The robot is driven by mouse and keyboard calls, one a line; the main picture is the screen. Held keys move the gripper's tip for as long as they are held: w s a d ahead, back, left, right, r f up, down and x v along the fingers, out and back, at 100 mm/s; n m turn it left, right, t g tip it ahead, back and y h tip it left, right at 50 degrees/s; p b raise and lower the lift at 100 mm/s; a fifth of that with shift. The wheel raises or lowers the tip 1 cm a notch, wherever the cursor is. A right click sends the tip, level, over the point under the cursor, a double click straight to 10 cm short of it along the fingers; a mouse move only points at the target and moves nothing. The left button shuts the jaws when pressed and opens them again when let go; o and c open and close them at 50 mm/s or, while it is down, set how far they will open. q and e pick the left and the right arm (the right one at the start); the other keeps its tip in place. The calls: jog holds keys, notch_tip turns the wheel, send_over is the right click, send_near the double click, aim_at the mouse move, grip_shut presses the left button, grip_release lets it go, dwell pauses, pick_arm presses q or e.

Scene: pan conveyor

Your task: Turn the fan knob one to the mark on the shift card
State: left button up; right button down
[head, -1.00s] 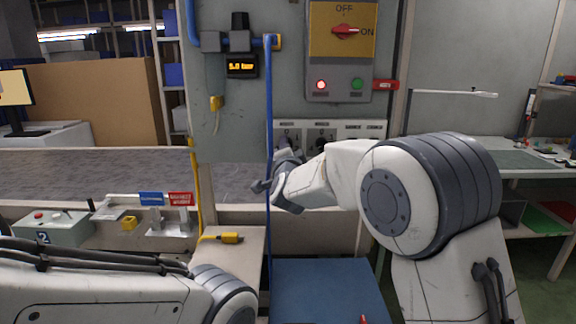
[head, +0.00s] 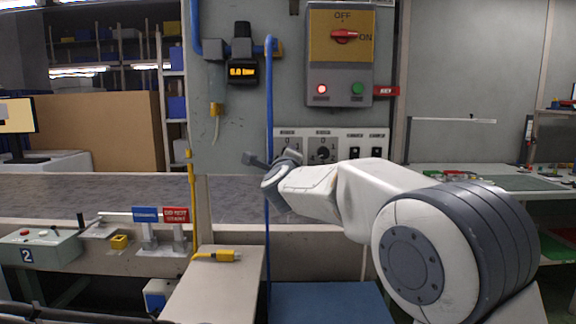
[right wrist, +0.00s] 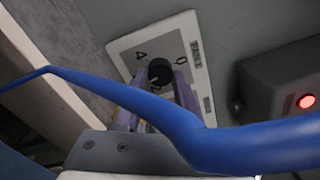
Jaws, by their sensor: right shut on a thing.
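A white panel (head: 337,134) on the grey wall carries dials. Its leftmost dial shows 0 and 1, with its knob hidden behind my right gripper (head: 284,158). In the right wrist view the black fan knob (right wrist: 160,70) sits on the white plate (right wrist: 128,46), with a 4 and a 0 readable beside it. My right gripper's fingers (right wrist: 160,84) are shut on this knob. I cannot tell where its pointer stands. A second black knob (head: 322,153) shows to the right in the head view. My left gripper is not in view. I cannot make out a shift card.
A blue pipe (head: 269,90) runs vertically beside my right gripper and crosses in front of it in the right wrist view (right wrist: 150,108). Above the panel is a switch box (head: 341,75) with a red handle and lamp. A yellow connector (head: 222,256) lies on the ledge.

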jog(key=shift+f+m+b, duration=0.1)
jog(key=shift+m+b, duration=0.2)
jog(key=shift+m, duration=0.4)
jog(key=shift+c, duration=2.4)
grip_release()
jog(key=s+b, duration=0.1)
jog(key=s, duration=0.9)
jog(key=shift+s+f, duration=0.2)
jog(key=shift+a, duration=0.1)
